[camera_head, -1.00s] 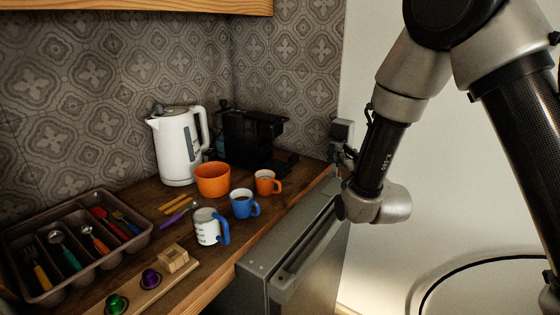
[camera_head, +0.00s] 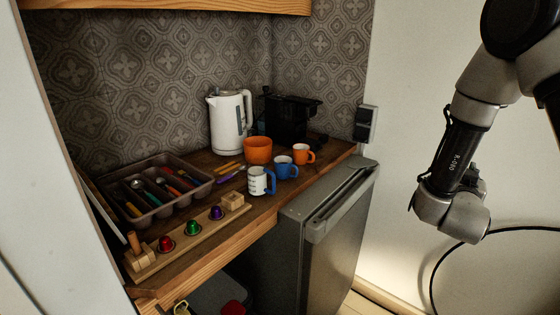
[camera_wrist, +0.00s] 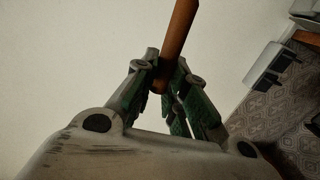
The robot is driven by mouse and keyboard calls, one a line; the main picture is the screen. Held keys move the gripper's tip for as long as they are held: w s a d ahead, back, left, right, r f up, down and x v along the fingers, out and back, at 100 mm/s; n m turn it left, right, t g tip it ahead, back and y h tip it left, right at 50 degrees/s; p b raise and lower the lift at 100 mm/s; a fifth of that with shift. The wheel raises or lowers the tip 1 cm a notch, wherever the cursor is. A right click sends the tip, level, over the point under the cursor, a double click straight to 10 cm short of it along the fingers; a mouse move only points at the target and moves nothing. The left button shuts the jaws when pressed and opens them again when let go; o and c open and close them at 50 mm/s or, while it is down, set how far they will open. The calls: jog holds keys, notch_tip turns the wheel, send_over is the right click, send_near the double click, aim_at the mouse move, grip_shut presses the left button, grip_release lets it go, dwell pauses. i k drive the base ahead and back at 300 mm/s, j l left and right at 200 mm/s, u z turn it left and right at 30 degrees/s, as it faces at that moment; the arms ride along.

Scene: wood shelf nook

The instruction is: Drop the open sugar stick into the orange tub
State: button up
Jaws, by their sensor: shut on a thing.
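My gripper (camera_wrist: 165,75) is shut on an orange-brown stick, the sugar stick (camera_wrist: 178,35), in the wrist view. The stick runs up out of the top of the picture, so its far end is hidden. Whether it is open does not show. The orange tub (camera_head: 257,151) stands on the wooden counter in the head view, in front of the white kettle. My arm is off to the right in the head view, well away from the tub, and my gripper is not clearly visible there.
A blue mug (camera_head: 285,168), an orange mug (camera_head: 303,154) and a white mug (camera_head: 259,181) stand near the tub. More sticks (camera_head: 228,167) lie left of it. A black coffee machine (camera_head: 288,120) is behind. A grey fridge (camera_head: 340,225) stands below the counter's right end.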

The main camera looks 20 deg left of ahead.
aim_at(258, 151)
jog(key=k+u, duration=0.4)
jog(key=k+j+u, duration=0.3)
jog(key=k+u, duration=0.15)
jog(key=i+l+u, duration=0.25)
jog(key=l, duration=0.15)
jog(key=l+u, duration=0.3)
jog(key=i+l+u, duration=0.25)
jog(key=l, duration=0.3)
jog(key=i+l, duration=0.15)
jog(key=l, duration=0.2)
jog(key=i+l, duration=0.1)
jog(key=l, duration=0.25)
jog(key=i+l, duration=0.15)
jog(key=l, duration=0.2)
jog(key=i+l, duration=0.15)
jog(key=l, duration=0.2)
jog(key=i, duration=0.1)
